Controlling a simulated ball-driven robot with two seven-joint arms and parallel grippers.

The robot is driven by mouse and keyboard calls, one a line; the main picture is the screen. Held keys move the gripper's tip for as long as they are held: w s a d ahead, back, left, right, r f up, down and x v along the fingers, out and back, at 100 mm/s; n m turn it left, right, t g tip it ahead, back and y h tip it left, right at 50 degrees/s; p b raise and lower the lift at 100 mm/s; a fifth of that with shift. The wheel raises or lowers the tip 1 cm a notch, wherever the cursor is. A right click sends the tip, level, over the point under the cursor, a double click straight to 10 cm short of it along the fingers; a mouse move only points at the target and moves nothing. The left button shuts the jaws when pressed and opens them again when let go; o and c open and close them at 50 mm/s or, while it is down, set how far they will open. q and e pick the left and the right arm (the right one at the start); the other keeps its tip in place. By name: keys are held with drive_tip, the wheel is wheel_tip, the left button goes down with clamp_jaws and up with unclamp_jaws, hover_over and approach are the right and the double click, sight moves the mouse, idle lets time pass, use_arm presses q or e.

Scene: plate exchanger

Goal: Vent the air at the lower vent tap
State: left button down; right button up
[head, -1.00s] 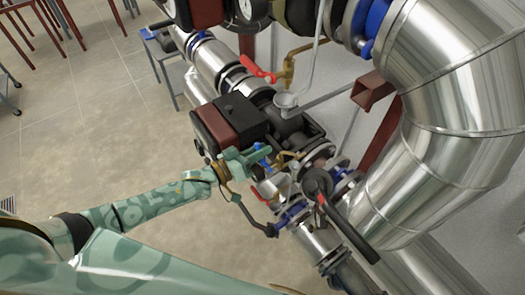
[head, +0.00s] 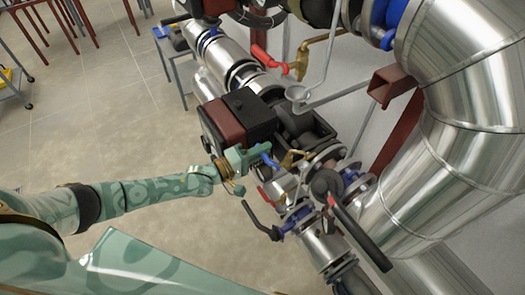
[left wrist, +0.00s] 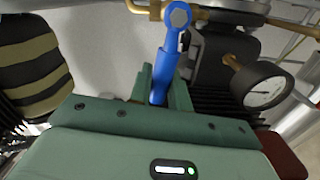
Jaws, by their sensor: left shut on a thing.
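My left gripper (head: 262,158) is shut on a blue lever (head: 268,155) beside the pipework. In the left wrist view the blue lever (left wrist: 165,72) stands up from between the green jaws. Its far end surrounds a hex nut on a brass fitting (left wrist: 202,14). A brass tap (head: 295,158) shows just right of the blue lever in the head view. The jaws hide the lever's near end. My right gripper is not in view.
A dark red and black box (head: 240,118) sits just above the gripper. A funnel (head: 297,93) and a red-handled brass tap (head: 298,66) are higher up. A long black lever (head: 358,235) lies to the right. A gauge (left wrist: 262,85) shows in the wrist view. Open floor lies left.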

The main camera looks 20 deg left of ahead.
use_arm(q)
drive_tip(key=shift+a+f+n+b, duration=0.1)
drive_tip(key=shift+f+n+b, duration=0.4)
drive_tip(key=shift+n, duration=0.4)
drive_tip(key=shift+f, duration=0.15)
drive_tip(key=c, duration=1.3)
unclamp_jaws()
drive_tip(key=v, duration=1.6)
drive_tip(key=shift+a, duration=0.15)
drive_tip(key=shift+s, duration=0.15)
